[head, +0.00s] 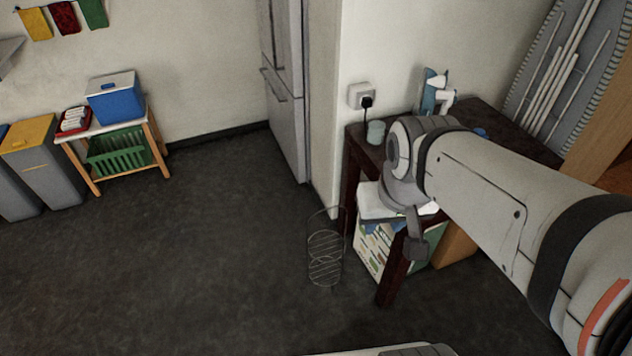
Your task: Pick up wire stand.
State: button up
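A thin wire stand (325,257) stands upright on the dark floor, just left of the dark wooden table. It has stacked round wire rings and a tall loop at the top. My arm comes in from the right edge, over the table. My gripper (418,248) hangs at the arm's end, in front of the table, to the right of the stand in the picture and apart from it. Its fingers are small and partly hidden, so I cannot tell whether they are open or shut.
The dark table (354,170) carries a small cup (376,132) and a blue-and-white item (436,92). A box (372,250) sits beneath it. A fridge (287,85) stands behind. A wooden side table (152,140) and bins (40,165) are at left. The floor left of the stand is clear.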

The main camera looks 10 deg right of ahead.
aim_at(342, 249)
jog(key=i, duration=0.9)
jog(key=z, duration=0.05)
